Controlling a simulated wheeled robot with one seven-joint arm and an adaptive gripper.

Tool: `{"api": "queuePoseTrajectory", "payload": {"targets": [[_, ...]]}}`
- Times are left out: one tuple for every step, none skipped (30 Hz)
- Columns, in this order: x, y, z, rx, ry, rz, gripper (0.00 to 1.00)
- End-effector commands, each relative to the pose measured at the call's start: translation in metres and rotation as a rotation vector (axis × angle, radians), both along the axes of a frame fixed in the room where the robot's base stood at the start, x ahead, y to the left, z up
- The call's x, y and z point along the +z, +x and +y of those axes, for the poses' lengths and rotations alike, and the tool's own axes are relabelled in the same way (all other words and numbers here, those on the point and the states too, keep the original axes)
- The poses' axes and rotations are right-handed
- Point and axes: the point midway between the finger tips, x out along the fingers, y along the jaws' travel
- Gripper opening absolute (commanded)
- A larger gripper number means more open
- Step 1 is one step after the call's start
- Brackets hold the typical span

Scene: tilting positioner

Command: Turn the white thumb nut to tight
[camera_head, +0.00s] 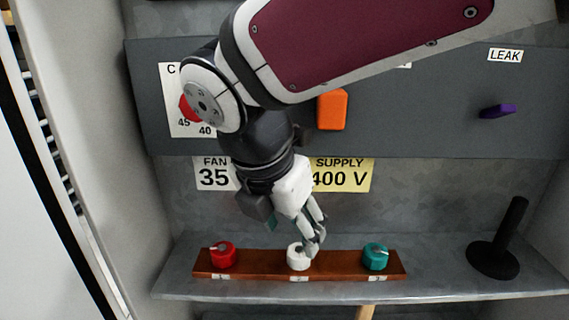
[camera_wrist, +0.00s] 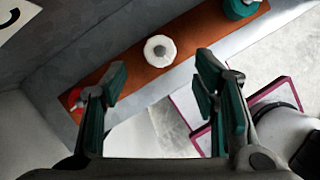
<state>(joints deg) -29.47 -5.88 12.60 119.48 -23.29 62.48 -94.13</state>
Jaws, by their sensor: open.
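The white thumb nut (camera_head: 295,259) sits in the middle of a brown wooden strip (camera_head: 340,266) on the shelf, between a red nut (camera_head: 222,254) and a teal nut (camera_head: 376,256). A small light mark shows on top of the red and teal nuts. My gripper (camera_head: 315,246) is just above and beside the white nut, partly covering its right side. In the wrist view the white nut (camera_wrist: 160,50) lies ahead of the fingertips, and my gripper (camera_wrist: 160,82) is open with nothing between its green-padded fingers. I cannot tell from the head view whether a finger touches the nut.
A black post on a round base (camera_head: 494,256) stands at the shelf's right. The grey back panel (camera_head: 430,110) carries an orange switch (camera_head: 332,110), a purple handle (camera_head: 498,111) and a red knob (camera_head: 187,108) partly hidden by my arm. The shelf between teal nut and post is clear.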

Motion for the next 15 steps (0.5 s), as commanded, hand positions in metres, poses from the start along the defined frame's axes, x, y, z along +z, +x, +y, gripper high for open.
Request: {"api": "queuePoseTrajectory", "payload": {"targets": [[-0.011, 0.003, -0.003, -0.001, -0.004, 0.005, 0.55], [-0.016, 0.005, -0.004, -0.002, -0.003, 0.004, 0.55], [-0.023, 0.007, -0.006, -0.003, -0.002, 0.004, 0.55], [-0.028, 0.009, -0.007, -0.003, -0.002, 0.004, 0.55], [-0.032, 0.011, -0.008, -0.003, -0.002, 0.004, 0.55], [-0.038, 0.012, -0.009, -0.003, -0.002, 0.004, 0.55], [-0.042, 0.014, -0.01, -0.002, -0.003, 0.004, 0.55], [-0.045, 0.015, -0.011, -0.002, -0.001, 0.003, 0.55], [-0.049, 0.017, -0.012, -0.003, -0.001, 0.003, 0.55], [-0.052, 0.018, -0.012, -0.003, -0.001, 0.002, 0.55], [-0.054, 0.019, -0.013, -0.003, 0.0, 0.001, 0.55], [-0.057, 0.019, -0.013, -0.003, 0.0, 0.001, 0.55], [-0.059, 0.02, -0.014, -0.002, -0.001, 0.002, 0.55], [-0.06, 0.02, -0.014, -0.002, -0.001, 0.002, 0.55], [-0.061, 0.021, -0.014, -0.002, -0.001, 0.002, 0.55]]}}
